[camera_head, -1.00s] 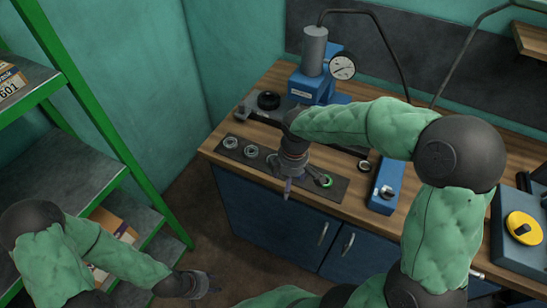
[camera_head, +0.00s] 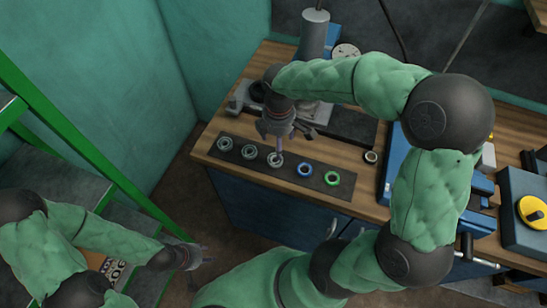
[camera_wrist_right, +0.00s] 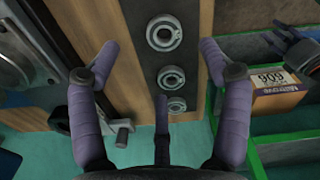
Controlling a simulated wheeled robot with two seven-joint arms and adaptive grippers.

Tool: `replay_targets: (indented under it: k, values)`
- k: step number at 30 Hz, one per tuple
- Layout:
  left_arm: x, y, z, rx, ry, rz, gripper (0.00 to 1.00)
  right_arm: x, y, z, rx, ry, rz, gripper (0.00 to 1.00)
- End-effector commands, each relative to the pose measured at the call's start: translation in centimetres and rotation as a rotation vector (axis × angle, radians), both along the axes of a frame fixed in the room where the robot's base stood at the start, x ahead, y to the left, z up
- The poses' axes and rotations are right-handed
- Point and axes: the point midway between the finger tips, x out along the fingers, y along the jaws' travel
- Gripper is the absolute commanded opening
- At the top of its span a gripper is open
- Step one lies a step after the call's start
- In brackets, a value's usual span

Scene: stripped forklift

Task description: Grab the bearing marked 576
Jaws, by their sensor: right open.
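A dark strip (camera_head: 318,174) on the wooden bench holds a row of ring bearings: grey ones (camera_head: 225,143), (camera_head: 249,152) and (camera_head: 275,159), a blue-rimmed one (camera_head: 304,170) and a green-rimmed one (camera_head: 332,178). No marking 576 is readable on any. My right gripper (camera_head: 280,145) is open and empty above the strip, close to the third grey bearing. In the right wrist view, its spread fingers (camera_wrist_right: 158,58) frame the strip, with three grey bearings (camera_wrist_right: 164,33), (camera_wrist_right: 171,77), (camera_wrist_right: 176,105) in line. My left gripper (camera_head: 200,256) is low at the left, away from the bench; its jaws are unclear.
A small loose ring (camera_head: 371,156) lies on the bench right of the strip. A press with a gauge (camera_head: 345,51) stands behind the right gripper. A green-framed shelf (camera_head: 85,143) with a box (camera_head: 113,269) is at left. A yellow-topped device (camera_head: 533,209) is at right.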

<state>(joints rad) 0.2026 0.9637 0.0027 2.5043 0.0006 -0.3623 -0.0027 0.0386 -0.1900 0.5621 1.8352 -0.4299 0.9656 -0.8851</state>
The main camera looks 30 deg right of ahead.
Motion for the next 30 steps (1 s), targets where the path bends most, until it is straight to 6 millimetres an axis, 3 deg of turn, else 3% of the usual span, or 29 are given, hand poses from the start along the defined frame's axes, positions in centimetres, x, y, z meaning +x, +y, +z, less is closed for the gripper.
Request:
replay_targets:
  k: [4, 11, 21, 29, 30]
  values:
    - [0.0, 0.0, -0.9, 0.0, -0.001, 0.0, 0.4, 0.0, 0.0, -2.6, -0.001, 0.003, 0.0, 0.78]
    - [0.1, 0.0, -1.4, 0.0, -0.001, 0.0, 0.4, 0.0, 0.2, -4.0, 0.0, 0.0, 0.0, 0.78]
    - [0.1, 0.0, -3.3, 0.0, -0.001, 0.0, 0.4, 0.0, 0.8, -8.3, 0.0, 0.002, 0.0, 0.78]
    - [0.1, 0.0, -3.3, 0.0, -0.002, 0.001, 0.4, 0.1, 0.8, -8.5, 0.0, 0.0, 0.0, 0.78]
    - [0.1, 0.0, -3.3, 0.0, -0.002, 0.001, 0.4, 0.1, 0.8, -8.5, 0.0, 0.0, 0.0, 0.72]
